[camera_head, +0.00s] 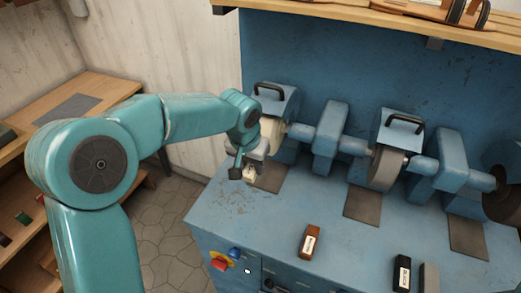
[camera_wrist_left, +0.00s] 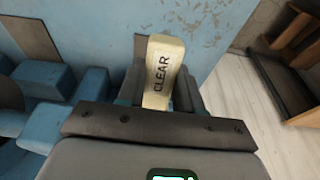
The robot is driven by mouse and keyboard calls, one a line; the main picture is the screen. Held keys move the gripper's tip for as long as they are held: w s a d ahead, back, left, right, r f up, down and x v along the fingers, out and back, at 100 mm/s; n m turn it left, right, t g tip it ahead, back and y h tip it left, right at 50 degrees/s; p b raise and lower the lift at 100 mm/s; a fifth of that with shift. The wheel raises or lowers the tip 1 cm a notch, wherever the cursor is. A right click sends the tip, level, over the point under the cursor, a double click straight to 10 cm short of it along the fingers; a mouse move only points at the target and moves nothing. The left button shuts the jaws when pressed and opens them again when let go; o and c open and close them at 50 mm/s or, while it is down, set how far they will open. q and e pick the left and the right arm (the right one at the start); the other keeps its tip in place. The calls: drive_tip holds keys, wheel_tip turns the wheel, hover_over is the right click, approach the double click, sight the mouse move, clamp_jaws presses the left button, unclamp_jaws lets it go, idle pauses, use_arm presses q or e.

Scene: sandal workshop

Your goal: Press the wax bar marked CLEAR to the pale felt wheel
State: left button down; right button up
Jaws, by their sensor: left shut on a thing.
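The pale cream wax bar marked CLEAR (camera_wrist_left: 163,70) is between the fingers of my left gripper (camera_head: 243,172), its label facing the wrist camera. In the head view only a small pale part of the bar (camera_head: 250,177) shows below the fingers. The pale felt wheel (camera_head: 272,129) is on the leftmost grinder, just behind and above the gripper, partly covered by my wrist. I cannot tell whether bar and wheel touch; the bar's tip looks lower than the wheel. My right gripper is not in view.
A brown bar (camera_head: 310,241), a black bar (camera_head: 402,273) and a grey block (camera_head: 429,277) lie on the blue bench (camera_head: 350,245). A grey wheel (camera_head: 386,168) and a dark wheel (camera_head: 503,190) are farther right. A red and yellow switch (camera_head: 220,264) is on the bench front.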

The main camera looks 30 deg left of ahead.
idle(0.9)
use_arm(q)
drive_tip(key=shift+s+f+b, duration=0.3)
drive_tip(key=shift+s+b, duration=0.3)
drive_tip(key=shift+b, duration=0.2)
drive_tip(key=s+b, duration=0.1)
drive_tip(key=s, duration=0.1)
drive_tip(key=s+b, duration=0.1)
drive_tip(key=s, duration=0.1)
drive_tip(key=s+f+b, duration=0.1)
drive_tip(key=shift+s+d+b, duration=0.2)
drive_tip(key=shift+s+b, duration=0.15)
drive_tip(key=shift+s, duration=0.05)
drive_tip(key=shift+f, duration=0.1)
drive_tip(key=shift+m, duration=0.6)
drive_tip(key=d+f, duration=0.1)
drive_tip(key=f, duration=0.2)
drive_tip(key=d+f, duration=0.1)
drive_tip(key=f, duration=0.2)
drive_tip(key=d+f, duration=0.2)
drive_tip(key=f, duration=0.1)
drive_tip(key=shift+f, duration=0.1)
drive_tip(key=shift+w+d+f, duration=0.7)
drive_tip(key=shift+w+d, duration=0.05)
drive_tip(key=shift+w, duration=0.15)
drive_tip(key=shift+s+r+n, duration=0.1)
drive_tip(key=shift+s+n, duration=0.05)
drive_tip(key=shift+n, duration=0.15)
